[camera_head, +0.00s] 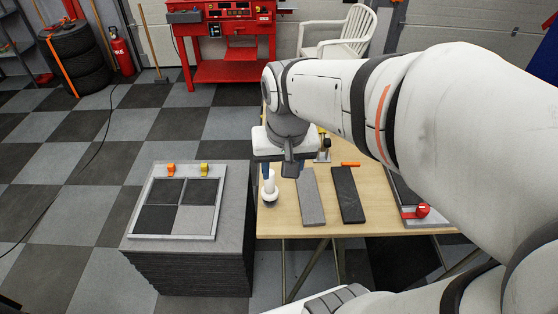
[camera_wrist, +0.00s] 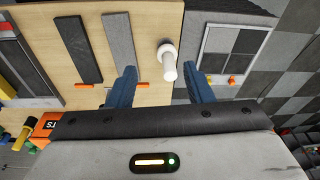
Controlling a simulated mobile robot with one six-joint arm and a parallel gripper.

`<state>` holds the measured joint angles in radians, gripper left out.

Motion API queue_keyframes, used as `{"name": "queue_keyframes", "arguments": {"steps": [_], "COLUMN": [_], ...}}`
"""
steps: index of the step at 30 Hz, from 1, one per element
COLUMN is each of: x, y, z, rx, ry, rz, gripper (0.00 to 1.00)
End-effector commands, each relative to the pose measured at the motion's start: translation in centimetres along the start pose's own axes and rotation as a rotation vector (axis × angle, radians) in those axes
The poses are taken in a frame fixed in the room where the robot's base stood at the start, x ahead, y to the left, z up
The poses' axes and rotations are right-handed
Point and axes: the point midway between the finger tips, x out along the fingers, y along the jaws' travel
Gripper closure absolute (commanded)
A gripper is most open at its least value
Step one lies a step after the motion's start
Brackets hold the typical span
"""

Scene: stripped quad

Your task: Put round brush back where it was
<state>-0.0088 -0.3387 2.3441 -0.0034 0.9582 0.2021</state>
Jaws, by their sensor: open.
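The round brush (camera_head: 269,192) is white, with a round base and an upright handle. It stands on the wooden table (camera_head: 285,222) near its left edge. In the wrist view the brush (camera_wrist: 169,70) shows between the two blue fingers, its handle toward the camera. My gripper (camera_head: 278,174) is above the table's left edge, pointing down, right over the brush. In the wrist view my gripper (camera_wrist: 159,68) is open, with gaps beside the handle. I cannot tell how far down the fingers reach along the handle.
A grey strip (camera_head: 311,197) and a black strip (camera_head: 347,195) lie to the right on the table. A framed tile panel (camera_head: 216,210) with orange and yellow pieces lies on the dark stack (camera_head: 190,268) at left. A red-knobbed tool (camera_head: 423,210) is at the table's right.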

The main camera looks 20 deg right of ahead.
Motion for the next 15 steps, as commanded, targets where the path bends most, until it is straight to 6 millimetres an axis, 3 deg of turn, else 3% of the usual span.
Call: {"name": "queue_keyframes", "arguments": {"steps": [3,6,15], "x": [-0.4,-0.4,-0.3], "y": [0.6,1.0,1.3], "z": [2.8,4.3,5.0], "rx": [-0.099,-0.157,-0.193], "ry": [0.058,0.087,0.104], "rz": [-0.008,-0.009,-0.009], "gripper": [0.53,0.53,0.53]}}
